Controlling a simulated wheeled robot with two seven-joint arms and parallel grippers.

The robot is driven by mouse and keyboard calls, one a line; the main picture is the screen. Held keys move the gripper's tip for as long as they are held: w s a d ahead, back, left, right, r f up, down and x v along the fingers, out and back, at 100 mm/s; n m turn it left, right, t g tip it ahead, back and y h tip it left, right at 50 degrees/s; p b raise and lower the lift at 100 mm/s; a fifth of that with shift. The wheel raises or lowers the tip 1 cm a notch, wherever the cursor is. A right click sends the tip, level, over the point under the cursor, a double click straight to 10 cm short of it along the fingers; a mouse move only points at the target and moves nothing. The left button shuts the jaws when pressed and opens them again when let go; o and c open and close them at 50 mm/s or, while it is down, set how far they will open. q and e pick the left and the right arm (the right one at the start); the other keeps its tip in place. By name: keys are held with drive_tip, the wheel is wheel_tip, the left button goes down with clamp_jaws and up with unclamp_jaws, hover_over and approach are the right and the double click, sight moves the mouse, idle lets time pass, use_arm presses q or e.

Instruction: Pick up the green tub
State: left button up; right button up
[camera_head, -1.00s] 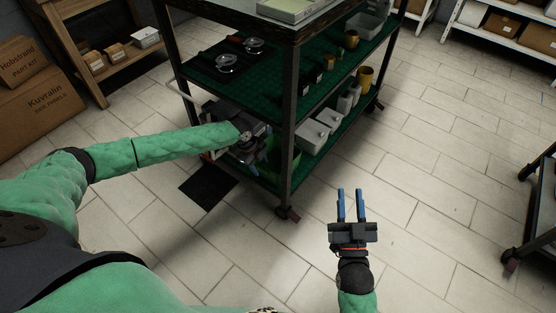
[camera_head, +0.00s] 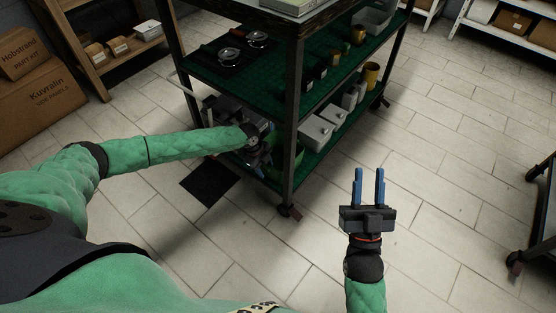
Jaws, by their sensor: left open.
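The green tub (camera_head: 291,160) is on the bottom shelf of the cart, at its left end. It is partly hidden behind my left gripper and the dark cart post. My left gripper (camera_head: 261,158) is at the tub, reaching in under the middle shelf from the left. It is open, but its fingers are hard to make out, and I cannot tell whether they touch the tub. My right gripper (camera_head: 369,172) is open and empty over the floor, in front and to the right of the cart, with its blue fingers pointing away from me.
The cart's green middle shelf (camera_head: 270,85) overhangs the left gripper. Grey containers (camera_head: 316,132) and a yellow cup (camera_head: 371,75) stand further right on the bottom shelf. Cardboard boxes (camera_head: 45,100) are at the left.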

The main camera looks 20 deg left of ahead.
use_arm(q)
drive_tip(key=shift+x, duration=1)
use_arm(e)
drive_tip(key=r, duration=0.1)
drive_tip(key=s+r+t, duration=0.1)
drive_tip(key=r, duration=0.1)
drive_tip(key=shift+s+d+r+t, duration=0.15)
drive_tip(key=shift+s+d+t, duration=0.1)
drive_tip(key=shift+d+t, duration=0.05)
use_arm(q)
drive_tip(key=shift+c, duration=0.4)
